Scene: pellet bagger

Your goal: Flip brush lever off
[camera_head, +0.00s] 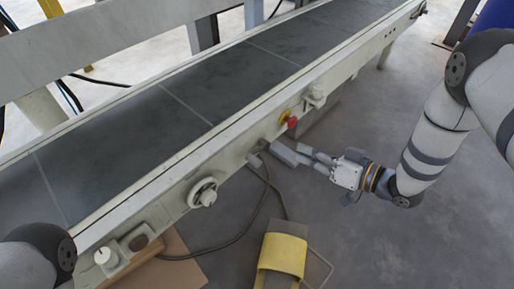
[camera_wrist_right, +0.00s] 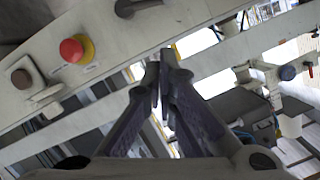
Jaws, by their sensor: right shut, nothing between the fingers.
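A small grey lever-like part (camera_head: 254,158) sticks out from the conveyor's side rail in the head view. What looks like the same part is a dark handle (camera_wrist_right: 138,6) at the top edge of the right wrist view, partly cut off. I cannot read which way it is set. My right gripper (camera_head: 287,152) is close to the rail, just right of this part. In the right wrist view its fingers (camera_wrist_right: 164,72) are together with nothing between them, below the handle in the picture. I cannot tell whether they touch it. My left gripper is out of view.
A red stop button (camera_head: 291,121) sits on the rail beside my right gripper, also in the wrist view (camera_wrist_right: 72,50). A handwheel (camera_head: 203,193) and white knob (camera_head: 103,257) stick out further left. A yellow pedal cover (camera_head: 282,254) and cable (camera_head: 235,240) lie on the floor.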

